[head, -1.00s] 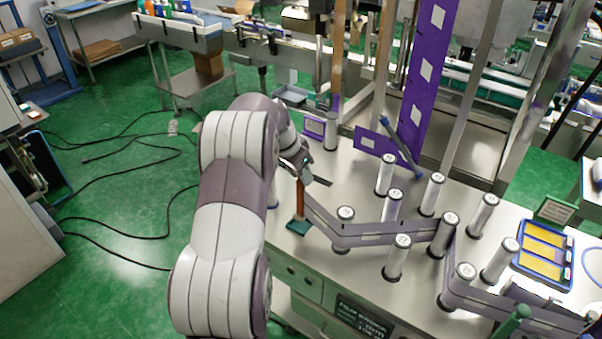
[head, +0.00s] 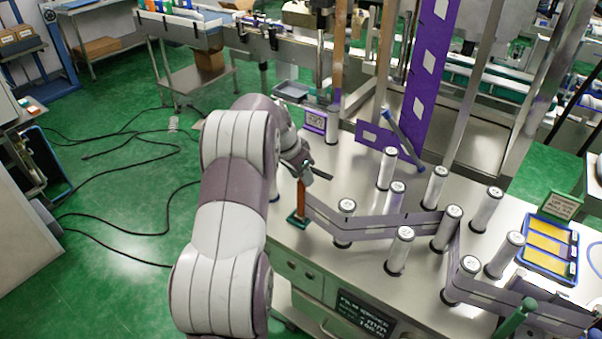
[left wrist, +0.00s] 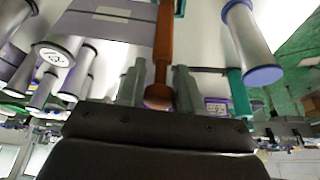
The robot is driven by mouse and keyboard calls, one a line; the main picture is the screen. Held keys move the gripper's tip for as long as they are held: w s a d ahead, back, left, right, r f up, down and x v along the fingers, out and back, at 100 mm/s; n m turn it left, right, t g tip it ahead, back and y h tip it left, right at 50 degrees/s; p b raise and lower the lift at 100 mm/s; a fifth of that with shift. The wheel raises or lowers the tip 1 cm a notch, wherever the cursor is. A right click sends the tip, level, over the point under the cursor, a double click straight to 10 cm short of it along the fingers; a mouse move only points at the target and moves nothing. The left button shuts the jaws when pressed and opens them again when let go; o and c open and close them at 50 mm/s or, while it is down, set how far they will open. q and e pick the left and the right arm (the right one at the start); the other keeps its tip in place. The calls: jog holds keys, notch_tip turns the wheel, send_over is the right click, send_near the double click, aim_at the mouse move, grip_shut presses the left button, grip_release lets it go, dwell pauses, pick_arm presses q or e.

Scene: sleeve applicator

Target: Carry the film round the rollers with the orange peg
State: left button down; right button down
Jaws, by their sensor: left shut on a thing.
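The orange peg (head: 300,198) stands upright near the left front edge of the steel table, above a green block. My left gripper (head: 304,171) is shut on its top. In the left wrist view the peg (left wrist: 164,45) runs between my fingers (left wrist: 158,90). The grey-purple film (head: 325,219) meets the peg and runs right, in front of the left roller (head: 344,228). It passes behind the front roller (head: 399,258), reaches another roller (head: 447,230), then bends toward the front right roller (head: 460,282). The film also shows in the left wrist view (left wrist: 110,27). My right gripper is not in view.
More white rollers stand at the back (head: 387,168) and right (head: 505,256). A purple film strip (head: 424,80) hangs behind. A blue tray (head: 523,253) with yellow bars lies at the right. A green rod (head: 515,318) stands front right. Bare table shows behind the peg.

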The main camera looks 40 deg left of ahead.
pick_arm(q)
jog(key=shift+f, duration=0.2)
grip_release()
dwell(0.4)
jog(key=shift+r+p, duration=2.65)
jog(key=shift+r, duration=1.4)
